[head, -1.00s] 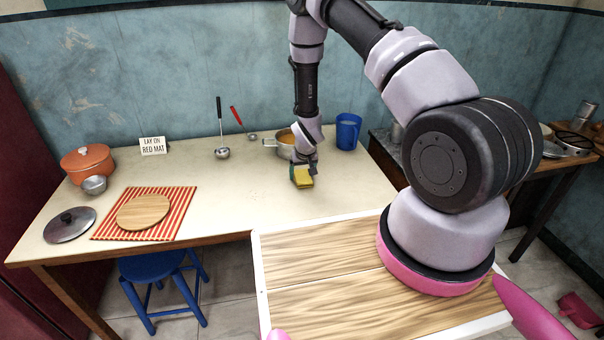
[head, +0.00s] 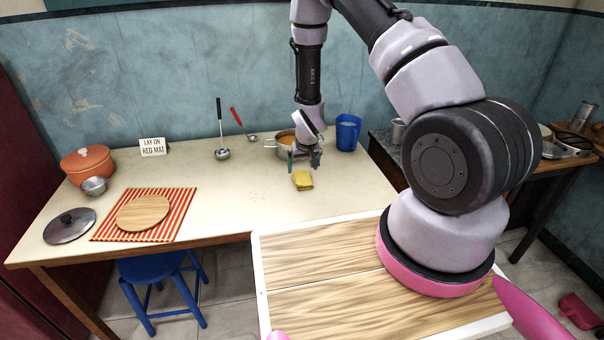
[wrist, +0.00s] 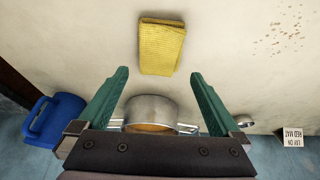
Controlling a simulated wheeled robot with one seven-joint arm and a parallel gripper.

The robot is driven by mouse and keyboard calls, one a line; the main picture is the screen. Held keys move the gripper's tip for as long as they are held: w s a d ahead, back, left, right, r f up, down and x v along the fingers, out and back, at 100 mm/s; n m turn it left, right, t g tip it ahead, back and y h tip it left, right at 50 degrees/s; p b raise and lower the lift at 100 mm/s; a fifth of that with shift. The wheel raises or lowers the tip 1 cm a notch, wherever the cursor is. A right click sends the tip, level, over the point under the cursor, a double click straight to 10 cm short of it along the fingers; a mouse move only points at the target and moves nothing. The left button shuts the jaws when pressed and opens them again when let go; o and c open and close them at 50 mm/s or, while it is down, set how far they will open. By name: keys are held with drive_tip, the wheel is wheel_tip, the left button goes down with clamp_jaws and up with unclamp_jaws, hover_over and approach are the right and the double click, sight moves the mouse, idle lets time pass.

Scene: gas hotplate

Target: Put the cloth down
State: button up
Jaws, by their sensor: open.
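A folded yellow cloth (head: 302,181) lies flat on the cream tabletop, in front of the metal pot. It also shows in the wrist view (wrist: 162,48), at the top middle, beyond my fingertips. My gripper (head: 304,161) is above the table just behind the cloth, apart from it. In the wrist view my gripper (wrist: 158,78) has its two green fingers wide apart with nothing between them.
A metal pot (wrist: 160,112) with orange contents stands close to my gripper. A blue jug (head: 347,132) stands to its right, ladles to its left. A round board (head: 143,212) lies on a red striped mat (head: 182,203), beside a sign reading "LAY ON RED MAT" (head: 153,147).

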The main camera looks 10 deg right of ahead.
drive_tip(key=s+d+r+m, duration=0.1)
drive_tip(key=s+r, duration=0.2)
drive_tip(key=r, duration=0.9)
drive_tip(key=s+d+r+m+t+y, duration=0.1)
drive_tip(key=s+d+r, duration=0.15)
drive_tip(key=r, duration=0.95)
drive_tip(key=s+r+m, duration=0.1)
drive_tip(key=s+r, duration=0.2)
drive_tip(key=r, duration=0.9)
drive_tip(key=s+d+r, duration=0.1)
drive_tip(key=s+r, duration=0.6)
drive_tip(key=s, duration=0.3)
drive_tip(key=s+d+r+m+t+y, duration=0.1)
drive_tip(key=s+r, duration=0.6)
drive_tip(key=s, duration=0.3)
drive_tip(key=shift+d+r+t, duration=0.15)
drive_tip(key=shift+r+t, duration=0.1)
drive_tip(key=shift+t, duration=0.05)
